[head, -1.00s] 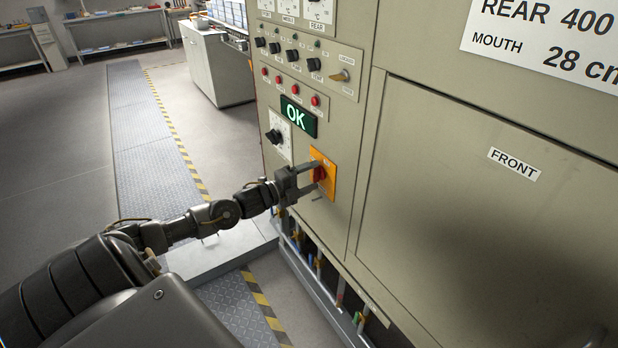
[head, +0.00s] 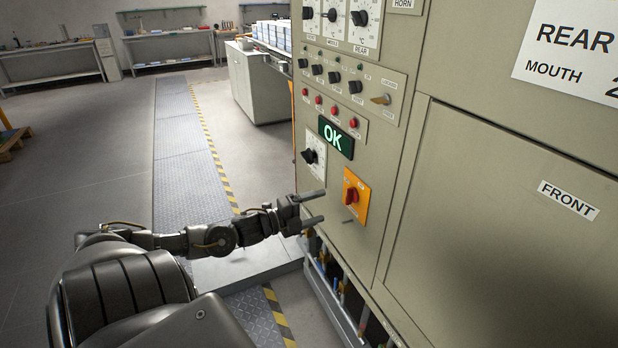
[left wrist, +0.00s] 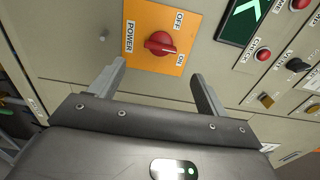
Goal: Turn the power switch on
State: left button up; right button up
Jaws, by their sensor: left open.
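The power switch is a red knob (head: 352,195) on an orange plate (head: 362,208), low on the furnace's control panel. In the left wrist view the red knob (left wrist: 160,44) sits ahead of the fingertips, with POWER, OFF and ON labels around it. Its bar lies roughly sideways, and its right end is nearer the ON label than the OFF label. My left gripper (head: 323,205) is open and empty, to the left of the plate in the head view. Its fingers are spread and apart from the knob. My right gripper is not in view.
A lit green OK display (head: 336,138) is above the switch, with a black dial (head: 310,156) to its left. Red buttons and black knobs fill the panel above. A small metal peg (head: 348,221) is below the plate. The floor at left is open.

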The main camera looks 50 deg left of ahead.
pick_arm(q)
jog(key=shift+v, duration=1.05)
